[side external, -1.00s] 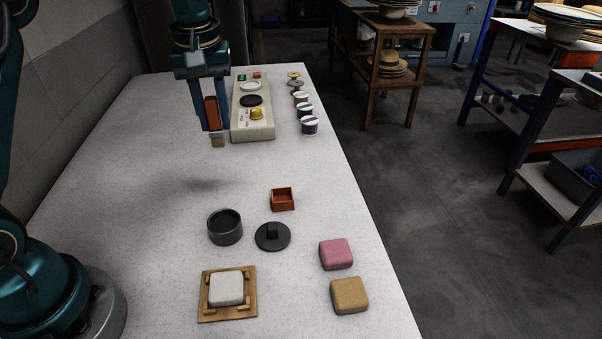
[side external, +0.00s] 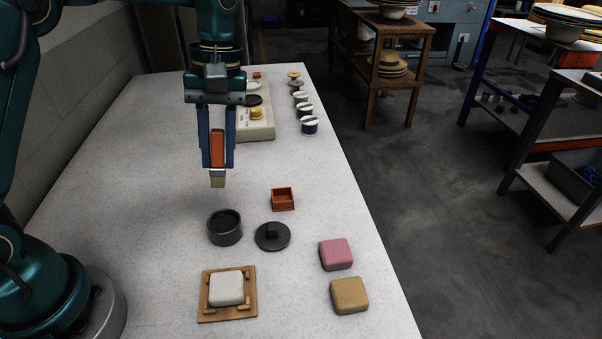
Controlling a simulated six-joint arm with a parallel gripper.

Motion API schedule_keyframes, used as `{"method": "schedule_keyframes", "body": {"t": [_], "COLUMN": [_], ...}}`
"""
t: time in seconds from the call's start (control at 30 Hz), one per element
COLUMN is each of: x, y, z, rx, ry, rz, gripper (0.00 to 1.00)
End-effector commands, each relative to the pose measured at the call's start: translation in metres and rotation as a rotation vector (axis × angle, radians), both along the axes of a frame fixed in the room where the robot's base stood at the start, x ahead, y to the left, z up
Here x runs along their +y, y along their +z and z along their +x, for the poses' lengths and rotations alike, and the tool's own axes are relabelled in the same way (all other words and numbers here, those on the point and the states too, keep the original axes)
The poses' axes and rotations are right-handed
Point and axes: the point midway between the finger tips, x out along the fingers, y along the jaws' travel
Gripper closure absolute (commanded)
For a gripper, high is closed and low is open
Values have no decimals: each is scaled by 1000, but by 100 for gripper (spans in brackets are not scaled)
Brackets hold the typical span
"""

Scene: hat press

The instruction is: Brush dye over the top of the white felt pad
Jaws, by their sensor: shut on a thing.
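The white felt pad (side external: 226,288) sits on a wooden board (side external: 246,311) with small wooden blocks around it, at the front of the table. My gripper (side external: 217,160) is shut on a brush (side external: 217,148) with an orange-red handle and pale bristles pointing down. The brush hangs in the air behind and above the dark round pot (side external: 224,228), apart from it. The pot is open, and its inside looks dark; I cannot make out the dye. A black lid (side external: 272,237) with a square knob lies to the right of the pot.
A small orange-red open box (side external: 283,199) stands behind the lid. A pink pad (side external: 336,254) and a tan pad (side external: 349,295) lie at the right edge. A pale device (side external: 260,127) and several spools (side external: 309,125) stand farther back. The table's left middle is clear.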

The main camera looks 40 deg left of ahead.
Motion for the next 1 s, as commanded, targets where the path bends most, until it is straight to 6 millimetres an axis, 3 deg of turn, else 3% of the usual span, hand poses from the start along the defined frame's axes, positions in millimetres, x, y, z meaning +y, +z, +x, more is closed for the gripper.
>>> {"method": "schedule_keyframes", "body": {"t": [0.2, 0.7, 1.0], "x": [-13, -13, -12], "y": [-8, -54, -62], "z": [-14, -13, -13], "rx": [72, 70, 67], "ry": [-2, -1, -1], "rz": [-10, -9, -10], "gripper": [100, 100, 100]}}
